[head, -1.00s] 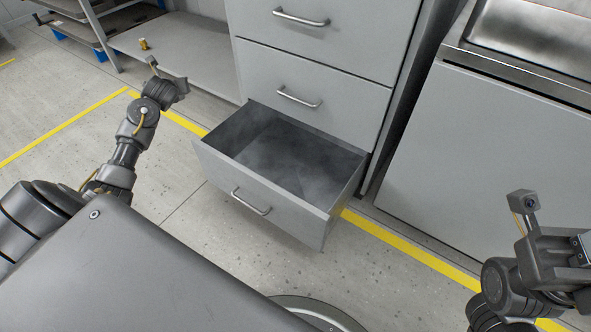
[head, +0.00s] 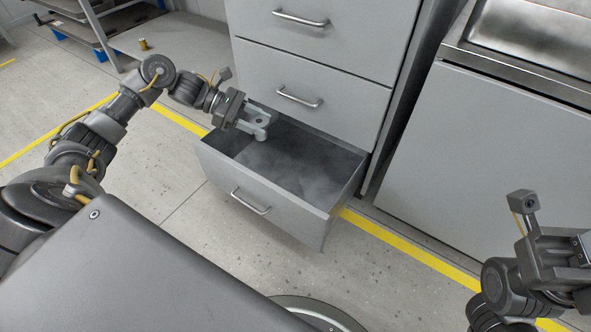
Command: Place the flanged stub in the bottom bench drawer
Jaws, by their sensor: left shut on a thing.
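The bottom bench drawer (head: 262,204) is pulled open in the head view, and its visible floor is bare. My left gripper (head: 262,121) is over the drawer's back left part, close to the cabinet front. It is shut on a small grey piece, the flanged stub (head: 261,122), which is mostly hidden between the fingers. I cannot tell how far above the drawer floor it is. My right gripper (head: 574,252) is at the lower right edge, away from the drawer; its fingers are not clear enough to show open or shut.
Closed drawers with bar handles (head: 300,97) rise just behind the open one. A steel-topped cabinet (head: 490,160) stands at the right. A small brass-coloured part (head: 143,44) sits on a low grey shelf (head: 180,40) at the back left.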

